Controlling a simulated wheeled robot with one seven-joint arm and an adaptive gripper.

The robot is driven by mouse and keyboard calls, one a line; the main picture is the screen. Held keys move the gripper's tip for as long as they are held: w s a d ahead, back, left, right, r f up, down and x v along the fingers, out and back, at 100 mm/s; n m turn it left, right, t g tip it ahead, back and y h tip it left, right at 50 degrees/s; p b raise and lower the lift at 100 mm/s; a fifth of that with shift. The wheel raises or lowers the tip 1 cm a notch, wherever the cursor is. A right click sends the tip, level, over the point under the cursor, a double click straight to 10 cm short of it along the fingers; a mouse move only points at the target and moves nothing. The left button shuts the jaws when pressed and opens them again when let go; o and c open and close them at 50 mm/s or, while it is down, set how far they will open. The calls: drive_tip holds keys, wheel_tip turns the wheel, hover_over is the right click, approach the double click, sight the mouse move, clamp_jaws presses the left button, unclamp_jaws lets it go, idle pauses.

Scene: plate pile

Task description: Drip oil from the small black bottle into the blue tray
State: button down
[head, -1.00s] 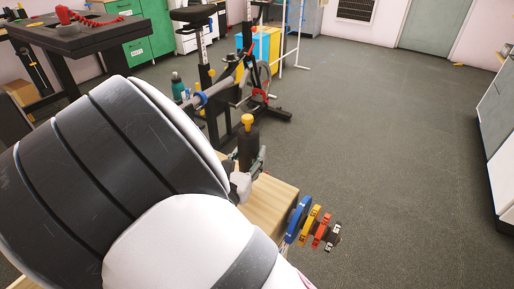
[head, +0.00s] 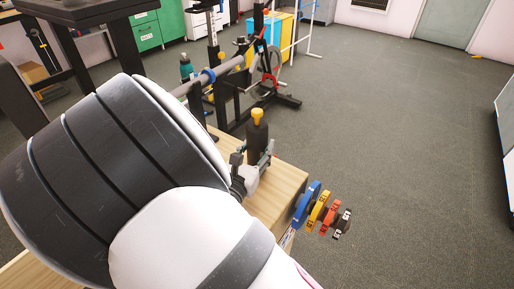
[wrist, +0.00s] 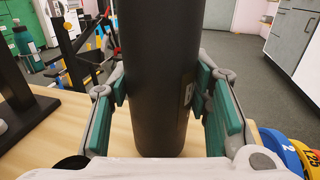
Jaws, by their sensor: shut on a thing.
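The small black bottle (head: 257,140) with a yellow cap (head: 257,116) is upright over the wooden table top in the head view. My gripper (head: 256,161) is shut on its sides. In the wrist view, the dark bottle body (wrist: 158,80) fills the middle between the green-padded fingers of my gripper (wrist: 161,95), and its top is out of frame. Whether its base touches the table I cannot tell. I see no blue tray in these views.
The wooden table (head: 286,180) has weight plates at its right end, a blue one (head: 307,203) nearest. Beyond stands a black rack with a bar (head: 222,72). A teal bottle (head: 186,70) stands behind. The floor at right is open.

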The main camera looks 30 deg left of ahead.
drive_tip(key=shift+f+b, duration=0.3)
drive_tip(key=shift+f, duration=0.2)
drive_tip(key=c, duration=0.8)
unclamp_jaws()
drive_tip(key=shift+o, duration=0.2)
drive_tip(key=shift+f, duration=0.1)
drive_tip(key=shift+s, duration=0.15)
